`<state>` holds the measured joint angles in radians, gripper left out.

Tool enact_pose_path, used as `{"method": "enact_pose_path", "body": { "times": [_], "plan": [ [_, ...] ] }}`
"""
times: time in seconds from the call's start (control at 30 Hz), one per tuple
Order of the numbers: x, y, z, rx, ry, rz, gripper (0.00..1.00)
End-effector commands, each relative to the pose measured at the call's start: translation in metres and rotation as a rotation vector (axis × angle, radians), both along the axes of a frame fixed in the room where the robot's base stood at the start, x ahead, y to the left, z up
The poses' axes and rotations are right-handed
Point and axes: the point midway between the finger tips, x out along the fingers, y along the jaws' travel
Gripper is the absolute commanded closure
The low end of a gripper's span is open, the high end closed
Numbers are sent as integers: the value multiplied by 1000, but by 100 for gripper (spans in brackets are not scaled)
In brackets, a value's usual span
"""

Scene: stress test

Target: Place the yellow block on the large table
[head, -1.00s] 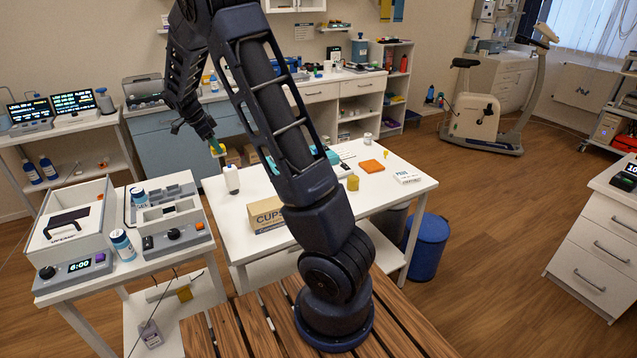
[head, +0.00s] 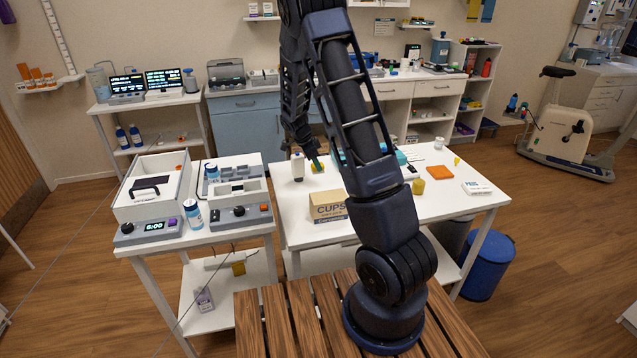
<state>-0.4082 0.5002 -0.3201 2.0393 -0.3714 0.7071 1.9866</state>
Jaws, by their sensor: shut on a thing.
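The large table (head: 452,207) is the white table in the middle of the head view, behind my arm's base. My gripper (head: 316,164) is small in the view, pointing down over the table's back left part. It is shut on the yellow block (head: 319,168), of which only a small yellow patch with some green shows. I cannot tell whether the block touches the tabletop or hangs just above it.
A white bottle (head: 298,168) stands close left of my gripper. A CUPS box (head: 328,207) sits in front. A yellow cylinder (head: 418,187), an orange pad (head: 440,173) and a white box (head: 477,187) lie to the right. A smaller equipment table (head: 225,228) stands left.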

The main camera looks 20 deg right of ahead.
Motion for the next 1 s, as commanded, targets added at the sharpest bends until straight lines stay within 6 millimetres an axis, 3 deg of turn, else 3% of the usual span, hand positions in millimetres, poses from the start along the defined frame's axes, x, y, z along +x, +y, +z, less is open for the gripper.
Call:
{"method": "enact_pose_path", "body": {
  "times": [0.1, 0.23, 0.47, 0.73, 1.0],
  "plan": [
    [-1, -1, -26, -2, 4, -1, 90],
    [0, 0, -44, -1, 3, 0, 90],
    [0, 0, -57, 0, 1, 0, 90],
    [-1, -1, -89, -1, 3, -1, 90],
    [0, 0, -91, 0, 0, 0, 90]
  ]
}}
